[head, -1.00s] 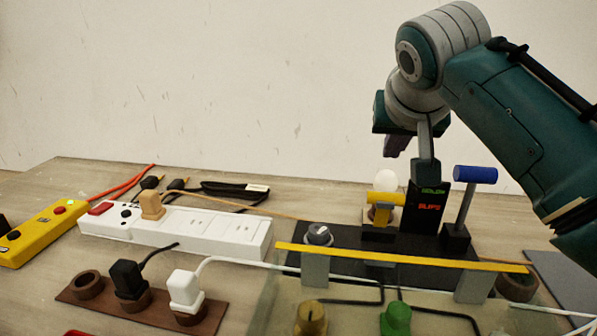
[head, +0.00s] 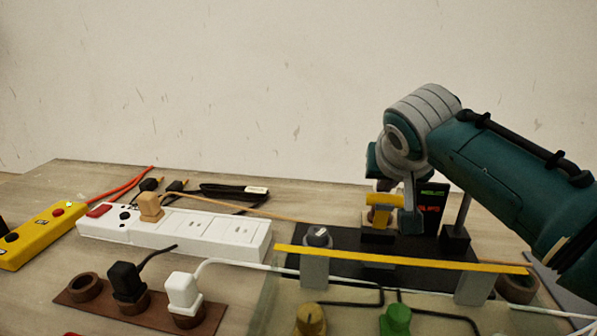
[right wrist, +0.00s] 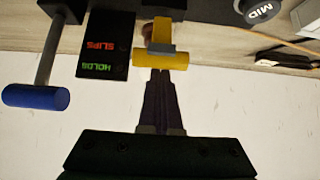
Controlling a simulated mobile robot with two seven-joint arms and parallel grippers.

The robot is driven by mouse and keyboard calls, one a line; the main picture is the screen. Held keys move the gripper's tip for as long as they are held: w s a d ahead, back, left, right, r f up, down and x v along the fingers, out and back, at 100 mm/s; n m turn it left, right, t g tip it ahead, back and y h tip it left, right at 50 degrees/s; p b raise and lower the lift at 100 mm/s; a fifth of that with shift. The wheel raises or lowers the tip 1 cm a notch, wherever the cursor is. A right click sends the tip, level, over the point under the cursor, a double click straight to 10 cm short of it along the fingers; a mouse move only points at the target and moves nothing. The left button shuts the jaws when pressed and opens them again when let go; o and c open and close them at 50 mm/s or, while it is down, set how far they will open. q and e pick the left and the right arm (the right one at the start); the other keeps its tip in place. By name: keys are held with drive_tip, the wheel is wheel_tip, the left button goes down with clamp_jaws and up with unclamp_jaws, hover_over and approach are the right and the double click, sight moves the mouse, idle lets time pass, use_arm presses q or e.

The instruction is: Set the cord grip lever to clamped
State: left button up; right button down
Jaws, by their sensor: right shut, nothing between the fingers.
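A yellow T-shaped lever (head: 384,205) stands on the black base, left of the sign; it also shows in the right wrist view (right wrist: 160,60). A second lever with a blue handle (right wrist: 36,96) stands on the sign's other side; in the head view its handle is hidden by my right arm. I cannot tell which is the cord grip lever. The black sign (head: 432,207) reads HOLDS in green and SLIPS in red. My right gripper (right wrist: 160,78) is shut and empty, its fingertips right at the yellow handle; I cannot tell if they touch. My left gripper is not in view.
A yellow bar (head: 400,261) on grey posts crosses in front of the base. A round knob (head: 317,236) sits at left. A white power strip (head: 190,232), yellow box (head: 40,236) and brown plug holder (head: 80,297) lie further left. Green (head: 396,320) and tan (head: 310,320) knobs are in front.

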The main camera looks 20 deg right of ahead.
sight(384, 201)
drive_tip(key=shift+s+a, duration=0.1)
idle(0.3)
drive_tip(key=shift+s+t, duration=0.2)
drive_tip(key=shift+t, duration=0.1)
drive_tip(key=shift+a, duration=0.1)
drive_tip(key=shift+s+a+f+t+h+b, duration=0.15)
drive_tip(key=shift+s+t+h+b, duration=0.1)
drive_tip(key=shift+t+h+b, duration=0.15)
drive_tip(key=shift+s+a+f+t+h+b, duration=0.3)
drive_tip(key=shift+s+t+b, duration=0.25)
drive_tip(key=shift+t, duration=0.05)
drive_tip(key=shift+s+a+f, duration=0.1)
drive_tip(key=shift+s+a, duration=0.25)
drive_tip(key=shift+s, duration=0.2)
drive_tip(key=shift+s+a+f, duration=0.2)
drive_tip(key=shift+s+f, duration=0.05)
drive_tip(key=shift+s, duration=0.1)
